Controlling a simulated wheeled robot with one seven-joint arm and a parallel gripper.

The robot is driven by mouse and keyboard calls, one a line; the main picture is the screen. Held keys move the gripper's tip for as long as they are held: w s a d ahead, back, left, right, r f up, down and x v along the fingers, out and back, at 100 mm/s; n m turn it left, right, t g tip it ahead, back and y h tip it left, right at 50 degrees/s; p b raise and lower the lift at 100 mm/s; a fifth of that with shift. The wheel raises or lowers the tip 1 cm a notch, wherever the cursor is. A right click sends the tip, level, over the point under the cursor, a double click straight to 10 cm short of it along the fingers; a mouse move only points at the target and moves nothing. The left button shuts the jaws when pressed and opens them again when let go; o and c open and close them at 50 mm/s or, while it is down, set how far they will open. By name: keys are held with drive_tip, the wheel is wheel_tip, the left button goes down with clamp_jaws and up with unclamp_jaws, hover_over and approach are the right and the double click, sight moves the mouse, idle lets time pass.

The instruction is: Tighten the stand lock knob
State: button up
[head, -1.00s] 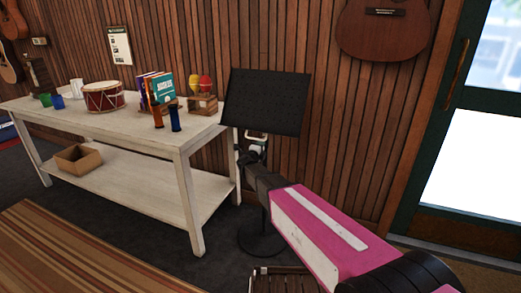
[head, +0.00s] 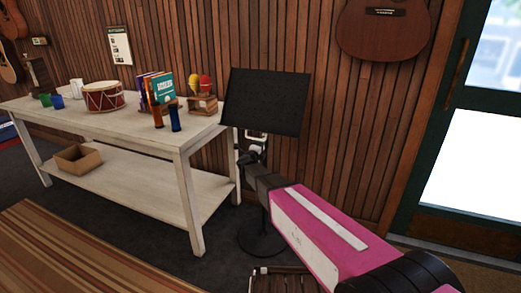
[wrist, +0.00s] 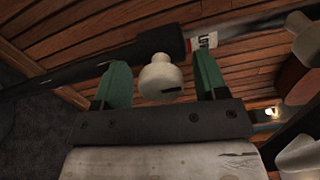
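The music stand has a black tilted desk (head: 265,102) and a round dark base (head: 262,241). Its black pole (wrist: 75,72) with a thick collar crosses the wrist view. A cream lock knob (wrist: 161,79) with a dark slot sits on the collar. My gripper (wrist: 162,68) is open, with one green finger on each side of the knob. Gaps show between the knob and both fingers. In the head view my arm reaches to the stand just below the desk, where the knob cannot be made out.
A white table (head: 120,125) stands left of the stand, with a drum (head: 103,97), books (head: 163,88) and maracas on it. A cardboard box (head: 78,158) is on its lower shelf. A slatted stool (head: 283,281) is below my arm. A wooden wall is close behind.

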drive_tip(key=v, duration=1)
drive_tip(key=shift+s, duration=0.4)
